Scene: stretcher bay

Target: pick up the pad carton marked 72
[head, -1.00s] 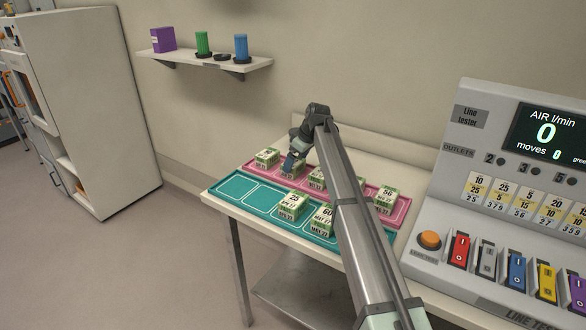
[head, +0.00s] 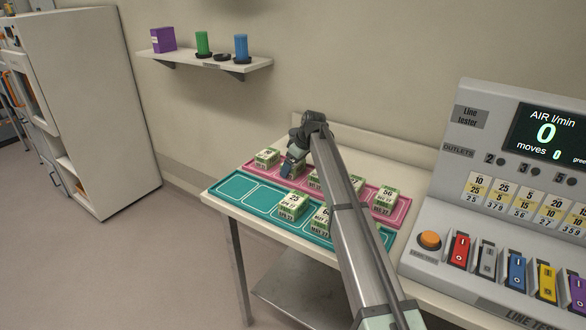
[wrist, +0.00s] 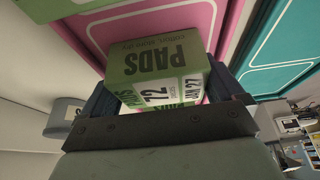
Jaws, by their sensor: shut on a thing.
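The green and white pad carton marked 72 (wrist: 152,70) sits between the two dark fingers of my gripper (wrist: 165,90) in the wrist view. Its PADS top, the number 72 and a date reading JAN 27 show. In the head view my gripper (head: 292,160) is over the pink tray (head: 257,169), shut on this carton, which is largely hidden there by the fingers. I cannot tell whether the carton is clear of the tray.
Other cartons stand close by: one at the left (head: 267,157), one marked 56 (head: 385,200) and one marked 25 (head: 292,205) on the teal tray (head: 237,188). The line tester (head: 455,215) stands at the right. The teal tray's left end is bare.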

